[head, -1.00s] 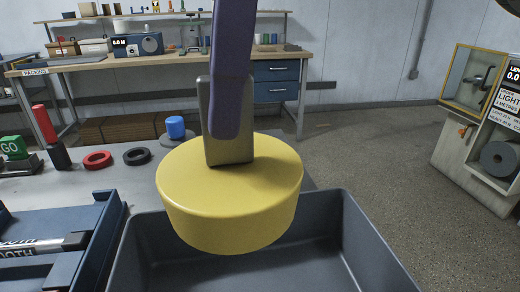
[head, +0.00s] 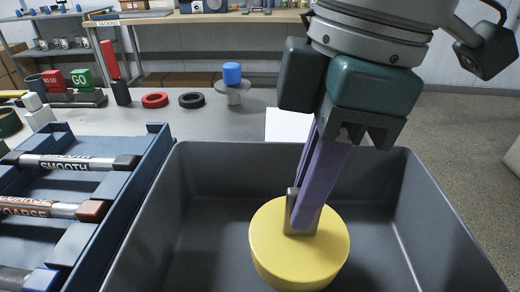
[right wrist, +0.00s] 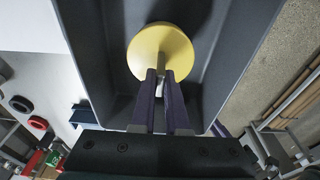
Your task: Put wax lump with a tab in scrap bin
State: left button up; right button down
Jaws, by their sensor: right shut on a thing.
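The wax lump is a thick yellow disc (head: 285,248) with a grey upright tab (head: 293,212) on its top. My right gripper (head: 308,205) is shut on the tab, its purple fingers pointing down. The lump hangs inside the walls of the dark grey bin (head: 215,152); whether it touches the floor I cannot tell. In the right wrist view the yellow disc (right wrist: 160,45) sits at the fingertips (right wrist: 162,75), with the grey bin (right wrist: 238,60) around it. My left gripper is not in view.
A blue tray (head: 110,190) with rollers marked SMOOTH and COARSE stands left of the bin. Behind are a red ring (head: 155,100), a black ring (head: 192,100), a blue cylinder on a stand (head: 232,75) and a white sheet (head: 288,124).

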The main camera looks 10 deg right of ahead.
aim_at(297, 233)
notch_tip(297, 233, down, 3)
jog(key=shift+f+b, duration=0.1)
jog(key=shift+b, duration=0.25)
jog(key=shift+f, duration=0.15)
jog(key=shift+f, duration=0.15)
jog(key=c, duration=0.9)
grip_release()
jog(key=shift+r, duration=0.2)
jog(key=shift+s+d+r+p, duration=0.1)
jog(key=shift+d+r+p, duration=0.3)
jog(key=shift+r, duration=1.55)
jog(key=shift+s+d+r+p, duration=0.15)
jog(key=shift+r+p, duration=0.4)
jog(key=shift+r, duration=1.45)
jog(key=shift+d+r+p, duration=0.35)
jog(key=shift+r+p, duration=0.15)
jog(key=shift+r, duration=1.45)
